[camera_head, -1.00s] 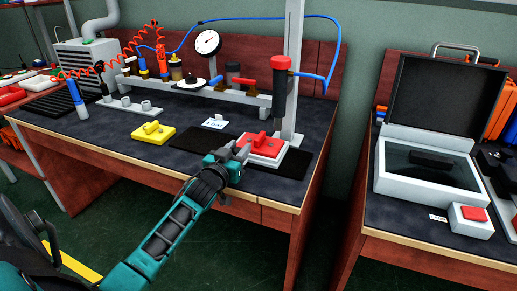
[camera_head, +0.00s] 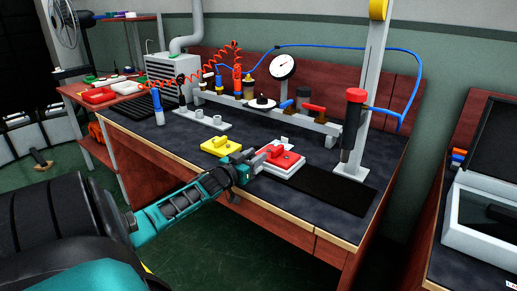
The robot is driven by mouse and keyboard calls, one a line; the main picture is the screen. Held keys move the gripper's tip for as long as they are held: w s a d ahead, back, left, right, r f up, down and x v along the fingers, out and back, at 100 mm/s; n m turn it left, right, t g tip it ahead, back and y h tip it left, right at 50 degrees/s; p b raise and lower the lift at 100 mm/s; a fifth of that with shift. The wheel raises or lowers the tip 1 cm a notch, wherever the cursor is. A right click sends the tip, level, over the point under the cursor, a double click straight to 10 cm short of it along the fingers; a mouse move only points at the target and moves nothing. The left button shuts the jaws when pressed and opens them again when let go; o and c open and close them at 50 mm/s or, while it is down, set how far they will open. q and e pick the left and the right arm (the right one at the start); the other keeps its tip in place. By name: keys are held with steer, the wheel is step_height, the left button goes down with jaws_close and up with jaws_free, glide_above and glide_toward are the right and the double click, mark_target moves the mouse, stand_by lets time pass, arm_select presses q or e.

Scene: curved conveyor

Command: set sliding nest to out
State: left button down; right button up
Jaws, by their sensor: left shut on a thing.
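The sliding nest is a white block with a red top (camera_head: 287,164). It sits on a black track (camera_head: 328,190) on the workbench, to the left of the upright press tool with a red head (camera_head: 355,112). The bare track stretches to the nest's right, under the tool. My left gripper (camera_head: 262,160) reaches in from the left and is shut on the nest, at the red part on its left side. The gripper hides the nest's left edge and any track there. My right gripper is not in view.
A yellow block with a handle (camera_head: 221,147) lies just left of the gripper. A dial gauge (camera_head: 283,66), a rail of valves and a red coiled hose (camera_head: 212,72) stand behind. An open grey case (camera_head: 480,215) is at the far right.

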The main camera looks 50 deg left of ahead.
arm_select(q)
steer(key=shift+a+r, duration=0.15)
steer(key=shift+a, duration=0.15)
steer(key=c, duration=0.8)
jaws_free()
steer(key=shift+s+d, duration=0.1)
steer(key=shift+s, duration=0.05)
steer(key=shift+s+d, duration=0.1)
steer(key=shift+s, duration=0.2)
steer(key=p+v, duration=0.2)
steer(key=v, duration=0.5)
steer(key=shift+s+p, duration=0.1)
steer(key=shift+p, duration=0.3)
steer(key=p+v, duration=0.1)
steer(key=v, duration=0.4)
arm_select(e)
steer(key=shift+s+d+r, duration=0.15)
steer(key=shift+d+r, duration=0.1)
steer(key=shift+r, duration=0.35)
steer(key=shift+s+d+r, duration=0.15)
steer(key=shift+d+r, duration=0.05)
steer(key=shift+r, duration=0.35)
